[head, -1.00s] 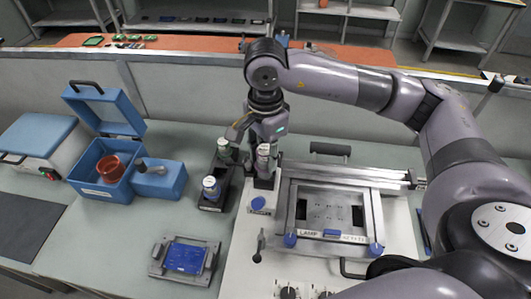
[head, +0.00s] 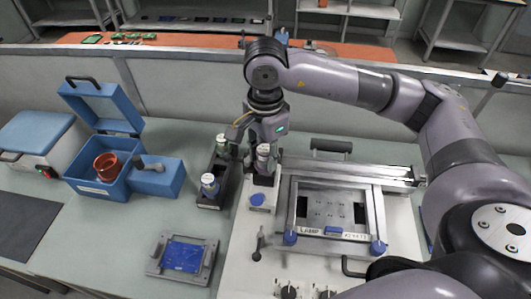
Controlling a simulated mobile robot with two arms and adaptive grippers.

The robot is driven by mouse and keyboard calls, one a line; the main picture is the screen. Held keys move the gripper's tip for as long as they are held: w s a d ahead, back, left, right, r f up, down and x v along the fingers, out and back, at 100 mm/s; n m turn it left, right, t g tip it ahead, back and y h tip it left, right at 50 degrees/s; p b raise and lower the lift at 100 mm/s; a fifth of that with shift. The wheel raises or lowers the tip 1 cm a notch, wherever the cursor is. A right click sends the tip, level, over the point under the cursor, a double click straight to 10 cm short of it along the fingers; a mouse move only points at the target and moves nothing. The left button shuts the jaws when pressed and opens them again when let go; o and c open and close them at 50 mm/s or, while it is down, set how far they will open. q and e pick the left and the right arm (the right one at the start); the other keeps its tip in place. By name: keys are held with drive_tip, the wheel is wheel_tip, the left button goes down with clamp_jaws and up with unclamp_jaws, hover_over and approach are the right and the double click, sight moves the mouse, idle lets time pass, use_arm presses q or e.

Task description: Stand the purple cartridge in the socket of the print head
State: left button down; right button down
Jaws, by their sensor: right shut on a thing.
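My right gripper (head: 262,146) points down at the left end of the white machine and is shut on the purple cartridge (head: 263,158), a small upright cylinder with a pale label. The dark socket of the print head (head: 262,179) is directly below the cartridge. The cartridge's lower end meets the socket's outline in the picture; I cannot tell whether it is seated or just above. The gripper partly hides the cartridge's top. My left gripper is not in view.
A black rack (head: 212,201) close to the left holds a blue-marked cartridge (head: 209,184) and a green-topped one (head: 221,143). A framed plate (head: 330,210) lies right of the socket. A blue circuit board (head: 182,256) and an open blue box (head: 98,186) are left.

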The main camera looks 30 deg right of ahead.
drive_tip(key=c, duration=1.1)
unclamp_jaws()
drive_tip(key=shift+c, duration=0.6)
drive_tip(key=shift+c, duration=1.3)
drive_tip(key=shift+r+p, duration=1.65)
drive_tip(key=shift+r, duration=1.95)
